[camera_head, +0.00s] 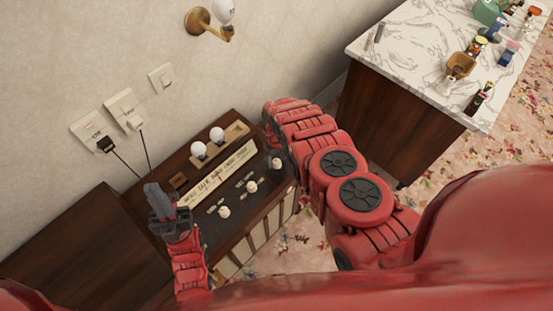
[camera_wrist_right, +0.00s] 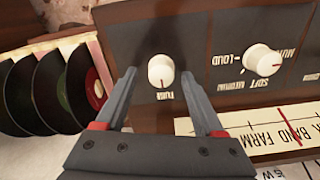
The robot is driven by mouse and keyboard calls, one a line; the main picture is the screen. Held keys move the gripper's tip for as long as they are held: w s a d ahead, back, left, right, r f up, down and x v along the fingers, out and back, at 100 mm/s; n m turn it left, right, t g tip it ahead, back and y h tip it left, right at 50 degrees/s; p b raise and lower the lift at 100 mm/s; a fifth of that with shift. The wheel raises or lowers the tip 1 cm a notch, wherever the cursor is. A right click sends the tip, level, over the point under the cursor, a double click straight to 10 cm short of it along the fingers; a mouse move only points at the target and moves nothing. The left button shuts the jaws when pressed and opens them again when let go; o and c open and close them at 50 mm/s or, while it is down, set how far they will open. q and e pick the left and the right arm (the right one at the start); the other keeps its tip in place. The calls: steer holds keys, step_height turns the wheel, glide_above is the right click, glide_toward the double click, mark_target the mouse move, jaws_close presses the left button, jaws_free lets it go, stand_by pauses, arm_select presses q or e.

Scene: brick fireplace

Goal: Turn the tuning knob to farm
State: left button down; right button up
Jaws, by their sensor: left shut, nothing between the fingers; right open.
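The tuning knob is a round white knob (camera_wrist_right: 161,70) on a dark panel, with a small, upside-down label beneath it that seems to read TUNER. In the head view it appears to be the rightmost white knob (camera_head: 277,163). My right gripper (camera_wrist_right: 158,76) is open, its fingertips on either side of this knob with gaps visible; I cannot tell any contact. A cream dial strip (camera_wrist_right: 243,136) bears the word FARM and a red needle right of that word; the dial also shows in the head view (camera_head: 225,170). My left gripper (camera_head: 155,192) is shut and empty above the radio's left end.
A second white knob (camera_wrist_right: 262,61), marked SOFT to LOUD, sits beside the tuning knob. Black records (camera_wrist_right: 50,92) stand in a rack at left. Two white bulbs (camera_head: 208,142) are on the radio's top. A marble-topped cabinet (camera_head: 405,55) with several small items stands right.

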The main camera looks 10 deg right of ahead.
steer(key=shift+f, duration=0.35)
jaws_close()
stand_by(0.3)
